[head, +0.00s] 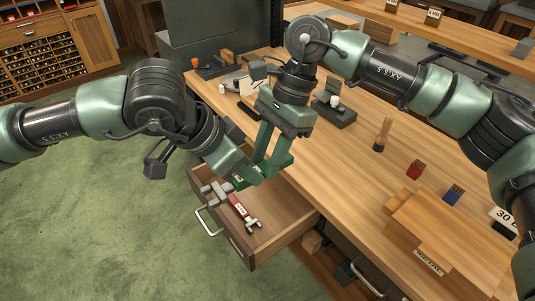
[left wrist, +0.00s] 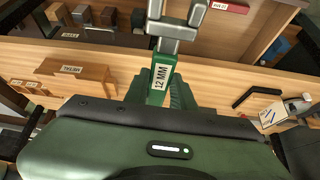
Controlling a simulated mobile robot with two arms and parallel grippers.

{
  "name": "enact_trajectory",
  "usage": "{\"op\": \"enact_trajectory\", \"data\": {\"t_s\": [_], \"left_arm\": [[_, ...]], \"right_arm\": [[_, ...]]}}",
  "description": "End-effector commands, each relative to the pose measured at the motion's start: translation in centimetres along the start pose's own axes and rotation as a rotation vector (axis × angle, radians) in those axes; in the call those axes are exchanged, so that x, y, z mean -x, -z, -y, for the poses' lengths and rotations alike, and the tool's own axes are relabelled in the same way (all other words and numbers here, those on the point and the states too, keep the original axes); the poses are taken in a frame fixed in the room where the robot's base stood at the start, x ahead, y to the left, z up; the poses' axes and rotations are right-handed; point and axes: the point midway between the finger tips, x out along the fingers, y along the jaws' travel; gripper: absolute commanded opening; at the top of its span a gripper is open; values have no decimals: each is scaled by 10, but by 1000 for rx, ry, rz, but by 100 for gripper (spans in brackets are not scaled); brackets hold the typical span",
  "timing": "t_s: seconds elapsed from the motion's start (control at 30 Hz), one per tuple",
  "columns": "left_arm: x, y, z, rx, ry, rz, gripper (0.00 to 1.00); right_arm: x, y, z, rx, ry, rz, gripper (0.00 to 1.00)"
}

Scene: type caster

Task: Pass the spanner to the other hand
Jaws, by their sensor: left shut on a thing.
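The spanner (left wrist: 160,82) has a green handle labelled 12 MM and a grey metal head. In the head view its grey head (head: 213,190) shows over the open drawer. My left gripper (head: 243,176) is shut on its handle. My right gripper (head: 272,160) comes down from above, close beside my left gripper, with a gap between its fingers. The far end of the handle is mostly hidden by the grippers, and I cannot tell whether the right fingers touch it.
A red spanner (head: 240,208) lies in the open drawer (head: 285,226) below. The workbench (head: 350,170) holds a wooden block (head: 430,235), red (head: 415,169) and blue (head: 454,194) small items, and a wooden-handled tool (head: 382,135). Green floor is free at the left.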

Motion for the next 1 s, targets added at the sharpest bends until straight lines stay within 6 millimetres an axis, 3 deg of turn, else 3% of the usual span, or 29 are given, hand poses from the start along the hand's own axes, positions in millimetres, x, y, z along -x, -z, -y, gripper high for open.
{"op": "enact_trajectory", "data": {"t_s": [0.03,0.1,0.17,0.2,0.27,0.67,0.77,1.0], "left_arm": [[0,0,0,0,0,-1,0],[0,0,0,-1,-1,-1,0],[0,0,-1,-2,-2,-1,0],[0,0,-1,-2,-3,-1,33],[0,0,-1,-3,-3,-2,50],[4,0,0,0,0,-1,50],[16,1,1,1,1,-2,50],[67,1,1,0,2,-4,50]], "right_arm": [[0,0,0,0,1,0,15],[0,0,0,0,2,0,0],[0,0,1,0,3,0,0],[1,0,1,1,4,1,0],[1,0,1,1,4,1,0],[1,0,0,1,2,1,0],[1,0,0,1,2,1,0],[1,0,0,1,2,1,0]]}}
